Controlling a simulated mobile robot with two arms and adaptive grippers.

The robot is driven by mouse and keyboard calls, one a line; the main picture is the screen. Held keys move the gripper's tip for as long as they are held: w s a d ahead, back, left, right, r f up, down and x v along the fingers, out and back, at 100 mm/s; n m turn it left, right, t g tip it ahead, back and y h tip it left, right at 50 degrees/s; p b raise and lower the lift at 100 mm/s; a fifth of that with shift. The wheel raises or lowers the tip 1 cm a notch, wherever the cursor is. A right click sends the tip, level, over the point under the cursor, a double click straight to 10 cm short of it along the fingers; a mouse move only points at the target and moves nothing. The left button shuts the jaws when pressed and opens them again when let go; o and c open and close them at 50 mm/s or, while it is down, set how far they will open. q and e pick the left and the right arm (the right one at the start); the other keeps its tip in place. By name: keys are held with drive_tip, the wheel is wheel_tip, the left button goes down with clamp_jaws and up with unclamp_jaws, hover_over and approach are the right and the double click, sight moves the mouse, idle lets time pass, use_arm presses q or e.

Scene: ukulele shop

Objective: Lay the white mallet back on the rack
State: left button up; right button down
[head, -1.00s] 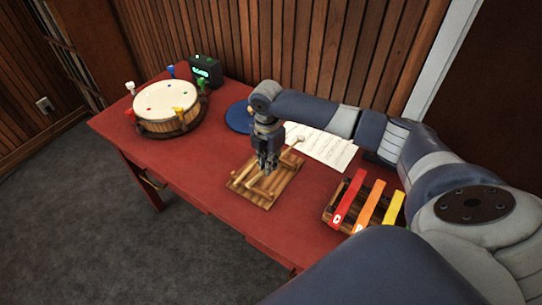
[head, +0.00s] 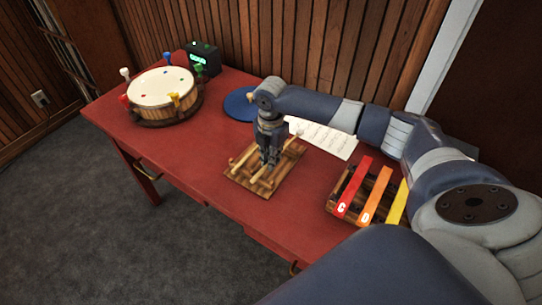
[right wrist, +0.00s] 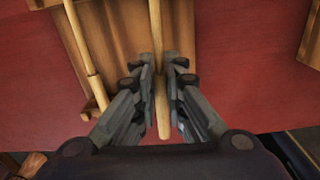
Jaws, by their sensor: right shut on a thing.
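The rack (head: 289,160), a wooden board with raised bars, lies on the red table. My right gripper (head: 268,160) points down over it. In the right wrist view the right gripper (right wrist: 161,78) is shut on the pale wooden handle of the white mallet (right wrist: 156,25), which runs between the fingertips over the rack (right wrist: 122,35). The mallet's white head shows just right of the gripper in the head view. A second thin wooden stick (right wrist: 82,48) lies to the left of the held handle. I cannot tell whether the held handle touches the rack. My left gripper is out of view.
A round drum (head: 163,88) with coloured pegs stands at the left, beside a dark box with a green display (head: 203,60). A blue disc (head: 238,106) and a music sheet (head: 328,140) lie behind the rack. Coloured chime bars (head: 375,195) stand to its right.

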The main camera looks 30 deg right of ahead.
drive_tip(key=shift+f, duration=0.4)
drive_tip(key=c, duration=1.6)
unclamp_jaws()
drive_tip(key=shift+o, duration=0.2)
wheel_tip(320, 180, up, 12)
